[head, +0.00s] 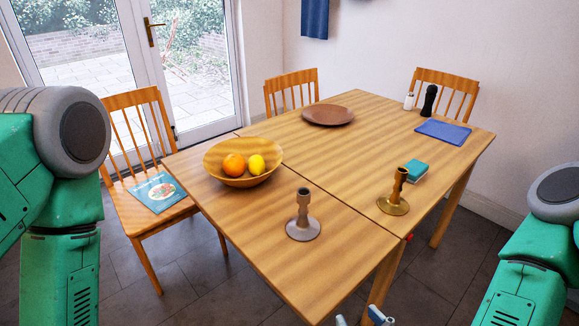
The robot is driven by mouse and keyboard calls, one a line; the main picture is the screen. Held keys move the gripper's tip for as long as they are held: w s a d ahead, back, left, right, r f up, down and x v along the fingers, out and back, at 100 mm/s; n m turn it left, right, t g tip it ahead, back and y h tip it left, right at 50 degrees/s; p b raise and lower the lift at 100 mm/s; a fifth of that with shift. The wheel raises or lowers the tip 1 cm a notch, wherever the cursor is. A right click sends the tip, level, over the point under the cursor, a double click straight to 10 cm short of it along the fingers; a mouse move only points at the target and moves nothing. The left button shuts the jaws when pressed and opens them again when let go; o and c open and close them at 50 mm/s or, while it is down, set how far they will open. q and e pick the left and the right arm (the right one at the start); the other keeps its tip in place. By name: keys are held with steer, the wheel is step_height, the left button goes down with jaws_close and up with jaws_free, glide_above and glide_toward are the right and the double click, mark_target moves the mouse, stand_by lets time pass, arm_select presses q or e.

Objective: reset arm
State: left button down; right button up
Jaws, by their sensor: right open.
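My right gripper (361,318) shows only as fingertips at the bottom edge of the head view, just below the near edge of the wooden table (320,262). The fingertips are apart, with nothing seen between them. My right arm's green links stand at the right edge. My left arm's green links fill the left edge, and its gripper is out of the picture.
On the table are a grey candlestick (303,222), a brass candlestick (395,198), a teal box (404,171), a fruit bowl (219,174), a brown plate (328,116) and a blue cloth (443,132). A chair (146,215) holding a book (158,192) stands at left.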

steer(key=s+d+f+n+g, duration=0.1)
steer(key=s+f+n+g, duration=0.4)
steer(key=n, duration=0.5)
steer(key=s+d+f+n+g, duration=0.2)
steer(key=s+f+n, duration=0.2)
steer(key=f+n, duration=0.45)
steer(key=s+d+f+n+g+h, duration=0.1)
steer(key=s+d+n+g, duration=0.1)
steer(key=d+n, duration=0.4)
steer(key=s+d+f+n+g+h, duration=0.1)
steer(key=s+d+n+g+h, duration=0.1)
steer(key=d+n, duration=0.5)
steer(key=shift+s+n+g+h, duration=0.3)
steer(key=shift+n+g, duration=0.3)
steer(key=shift+n, duration=0.35)
steer(key=shift+w+f, duration=0.1)
